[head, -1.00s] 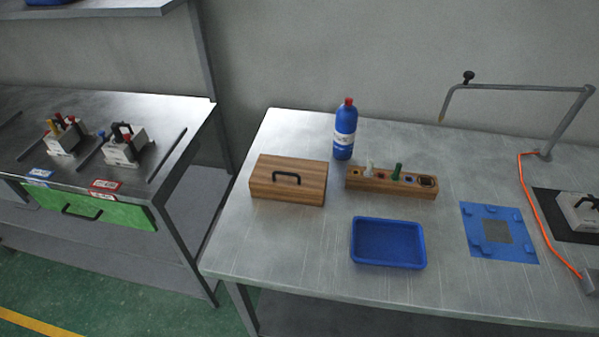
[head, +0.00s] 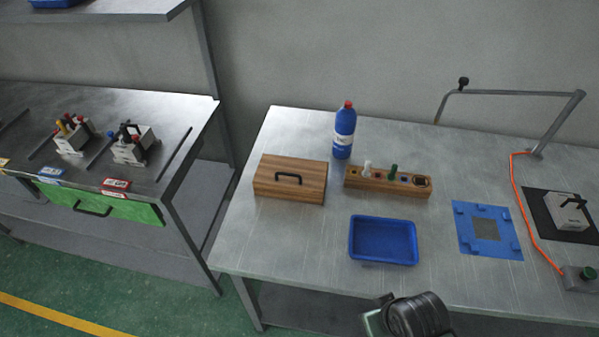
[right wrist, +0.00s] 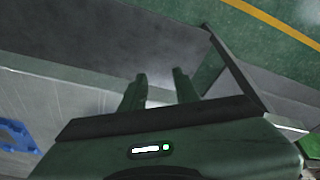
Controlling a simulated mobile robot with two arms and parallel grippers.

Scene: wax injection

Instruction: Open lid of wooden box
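The wooden box (head: 289,191) sits on the left part of the metal table in the head view. Its lid is closed and carries a black handle (head: 288,177) on top. In the right wrist view, my right gripper (right wrist: 160,78) shows two dark green fingers with a gap between them and nothing held. It is away from the box, which is not in that view. A piece of my arm shows at the bottom of the head view. My left gripper is in no view.
A blue bottle (head: 344,132) stands behind the box. A wooden holder (head: 375,183) with small coloured pieces lies right of it. A blue tray (head: 383,262) is in front. A blue mat (head: 467,240) lies farther right. Another workbench (head: 185,165) stands left across a gap.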

